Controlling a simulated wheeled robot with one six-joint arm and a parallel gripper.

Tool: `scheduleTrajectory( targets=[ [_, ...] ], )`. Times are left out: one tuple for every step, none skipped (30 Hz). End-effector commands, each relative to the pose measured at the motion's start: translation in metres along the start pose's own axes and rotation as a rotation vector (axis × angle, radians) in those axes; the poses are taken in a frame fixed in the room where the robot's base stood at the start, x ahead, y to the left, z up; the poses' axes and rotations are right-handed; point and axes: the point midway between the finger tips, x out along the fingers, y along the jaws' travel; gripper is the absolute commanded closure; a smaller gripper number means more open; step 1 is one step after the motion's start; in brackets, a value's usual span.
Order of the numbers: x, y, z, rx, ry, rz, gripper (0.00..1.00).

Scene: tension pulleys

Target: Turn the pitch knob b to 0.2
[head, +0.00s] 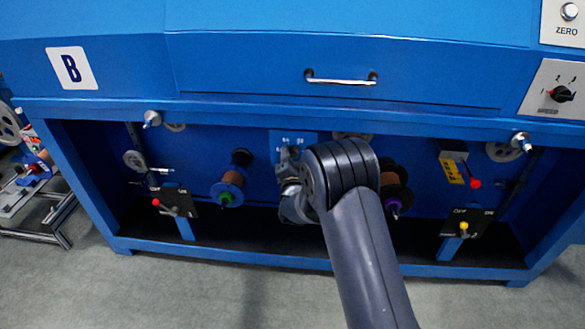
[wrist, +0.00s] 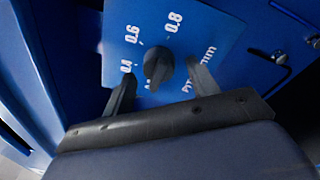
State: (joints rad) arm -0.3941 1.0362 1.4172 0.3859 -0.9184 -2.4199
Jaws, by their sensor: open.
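The pitch knob (wrist: 157,66) is a dark knob on a blue dial plate (wrist: 205,48) in the wrist view. Which mark the knob points at is unclear. My gripper (wrist: 161,72) is open, with one finger to the left of the knob and one to the right, apparently not pressing on it. In the head view my gripper (head: 289,155) is in front of the blue dial plate (head: 308,138); the knob is hidden there.
A green-tipped spool (head: 229,187) is left of my arm, and a purple-tipped spool (head: 396,190) is right of it. Switch plates with a red lever (head: 167,206) and yellow lever (head: 463,227) flank them. A blue drawer with a metal handle (head: 341,80) overhangs the recess.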

Motion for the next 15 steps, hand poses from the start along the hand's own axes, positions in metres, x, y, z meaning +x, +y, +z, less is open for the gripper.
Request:
scheduleTrajectory(
  targets=[
    [-0.005,0.001,0.000,0.000,0.002,-0.001,0.44],
    [-0.008,0.001,0.000,0.000,0.002,-0.002,0.44],
    [-0.014,0.001,0.001,0.000,0.002,-0.001,0.44],
    [-0.018,0.001,0.001,0.000,0.002,-0.001,0.44],
    [-0.024,0.002,0.001,-0.001,0.003,-0.001,0.44],
    [-0.031,0.002,0.000,-0.001,0.003,-0.001,0.44],
    [-0.037,0.001,0.000,-0.002,0.004,-0.002,0.44],
    [-0.042,0.002,0.000,-0.001,0.003,-0.001,0.44],
    [-0.050,0.002,0.000,-0.001,0.003,-0.001,0.44],
    [-0.055,0.002,0.000,-0.001,0.003,-0.001,0.44],
    [-0.061,0.001,0.000,-0.001,0.004,-0.002,0.44],
    [-0.068,0.001,0.000,-0.001,0.003,-0.001,0.44],
    [-0.073,0.001,0.000,-0.002,0.004,-0.002,0.44],
    [-0.077,0.001,0.000,-0.002,0.004,-0.001,0.44],
    [-0.083,0.001,0.000,-0.002,0.004,-0.001,0.44]
  ],
)
